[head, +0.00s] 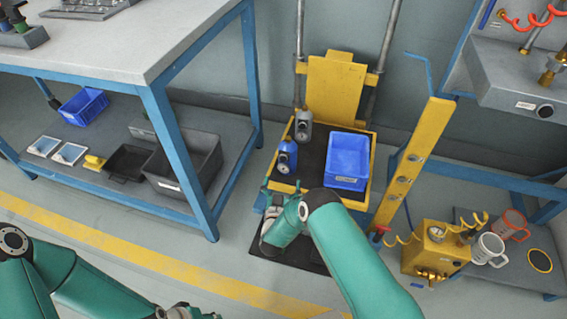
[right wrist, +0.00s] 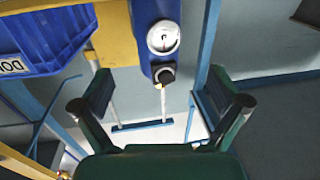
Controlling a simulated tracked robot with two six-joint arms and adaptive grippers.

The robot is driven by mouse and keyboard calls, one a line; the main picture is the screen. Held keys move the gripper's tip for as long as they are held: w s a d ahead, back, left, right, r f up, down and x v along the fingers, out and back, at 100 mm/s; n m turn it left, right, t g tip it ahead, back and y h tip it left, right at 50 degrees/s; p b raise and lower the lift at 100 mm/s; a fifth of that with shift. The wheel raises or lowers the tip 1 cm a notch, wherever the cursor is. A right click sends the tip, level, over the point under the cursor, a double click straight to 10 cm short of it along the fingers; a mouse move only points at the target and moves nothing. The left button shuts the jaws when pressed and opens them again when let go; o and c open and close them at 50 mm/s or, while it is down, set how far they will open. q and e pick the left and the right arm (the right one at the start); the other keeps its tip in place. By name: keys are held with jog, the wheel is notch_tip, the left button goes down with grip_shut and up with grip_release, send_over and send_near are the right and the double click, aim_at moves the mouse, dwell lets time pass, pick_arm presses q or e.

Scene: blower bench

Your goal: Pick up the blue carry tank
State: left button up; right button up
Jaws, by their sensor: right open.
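The blue carry tank (head: 287,153) stands on the dark deck of a yellow lift, with a round gauge on its front. In the right wrist view the tank (right wrist: 146,22) shows its white-faced gauge and a black knob below it. My right gripper (head: 281,187) is in front of the tank, on the near side of the lift. In the right wrist view its two fingers (right wrist: 160,97) are spread wide on either side of the knob's line, with nothing between them.
A grey tank (head: 303,124) stands just behind the blue one. A blue bin (head: 347,158) sits on the deck to the right, close by. A yellow post (head: 417,152) rises further right. The blue-framed bench (head: 165,150) stands to the left.

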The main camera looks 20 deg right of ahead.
aim_at(285, 168)
jog(key=b+x, duration=0.1)
jog(key=x, duration=0.5)
jog(key=shift+f+b, duration=0.1)
jog(key=shift+b, duration=0.3)
jog(key=b+x, duration=0.2)
jog(key=x, duration=0.1)
jog(key=f+b+x, duration=0.1)
jog(key=shift+w+d, duration=0.15)
jog(key=shift+d, duration=0.2)
jog(key=shift+w+d+r, duration=0.1)
jog(key=shift+w+r, duration=0.1)
jog(key=shift+w, duration=0.05)
jog(key=c, duration=1.7)
jog(key=shift+r, duration=0.1)
jog(key=shift+c, duration=0.3)
jog(key=shift+r, duration=0.1)
